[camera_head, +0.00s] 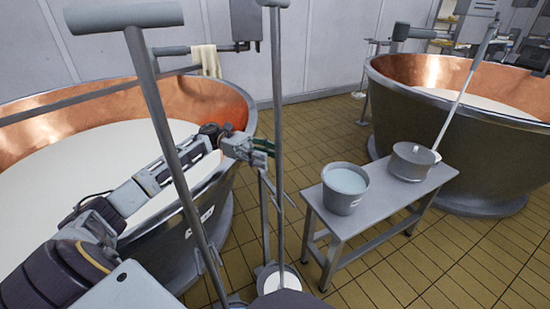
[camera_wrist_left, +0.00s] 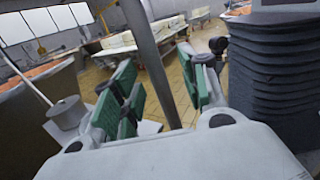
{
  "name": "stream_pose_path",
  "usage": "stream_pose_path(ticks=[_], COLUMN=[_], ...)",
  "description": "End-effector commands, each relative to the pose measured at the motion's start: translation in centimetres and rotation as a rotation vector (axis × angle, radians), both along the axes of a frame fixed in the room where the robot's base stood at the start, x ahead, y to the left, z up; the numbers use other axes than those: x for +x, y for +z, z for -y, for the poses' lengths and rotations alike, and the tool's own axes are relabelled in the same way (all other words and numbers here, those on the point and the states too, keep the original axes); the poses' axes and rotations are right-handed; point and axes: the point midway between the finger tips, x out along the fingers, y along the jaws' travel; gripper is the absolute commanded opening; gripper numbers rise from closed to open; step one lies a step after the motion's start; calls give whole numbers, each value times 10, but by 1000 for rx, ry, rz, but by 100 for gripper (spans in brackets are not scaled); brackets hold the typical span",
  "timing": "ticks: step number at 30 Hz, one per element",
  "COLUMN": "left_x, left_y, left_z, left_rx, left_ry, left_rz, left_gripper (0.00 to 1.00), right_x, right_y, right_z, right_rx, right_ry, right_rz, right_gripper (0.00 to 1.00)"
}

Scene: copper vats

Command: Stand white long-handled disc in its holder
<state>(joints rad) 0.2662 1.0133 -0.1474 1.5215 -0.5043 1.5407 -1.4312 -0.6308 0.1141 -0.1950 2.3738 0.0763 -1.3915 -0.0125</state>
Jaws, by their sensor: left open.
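A grey long-handled tool (camera_head: 278,120) stands nearly upright in the head view, with a crossbar at its top. A white disc (camera_head: 269,277) shows low down by its foot, partly hidden by a dark shape. A thin metal stand (camera_head: 265,215) is just beside the handle; I cannot tell whether it is the holder. My left gripper (camera_head: 262,148) is open at the handle. In the left wrist view, the handle (camera_wrist_left: 154,65) passes between the green-padded fingers of the left gripper (camera_wrist_left: 160,88); whether they touch it is unclear. My right gripper is not in view.
A second T-topped grey pole (camera_head: 170,140) leans at left, in front of my left arm. Copper-lined vats stand left (camera_head: 235,120) and right (camera_head: 455,135). Tiled floor is clear between.

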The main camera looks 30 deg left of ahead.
Motion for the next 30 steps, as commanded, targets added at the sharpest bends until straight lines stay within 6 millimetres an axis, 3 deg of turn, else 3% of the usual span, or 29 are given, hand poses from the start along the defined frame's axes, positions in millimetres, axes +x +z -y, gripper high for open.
stream_pose_path(ticks=[9, 15, 30], left_x=[1, 1, 1], left_y=[-1, -2, -3], left_z=[-43, -62, -70], left_rx=[-1, -1, -1], left_ry=[2, 1, -1], left_rz=[2, 1, 2], left_gripper=[44, 44, 44], right_x=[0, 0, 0], right_y=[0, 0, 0], right_z=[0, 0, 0], right_rx=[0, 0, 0], right_ry=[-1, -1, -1], right_rz=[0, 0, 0], right_gripper=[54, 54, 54])
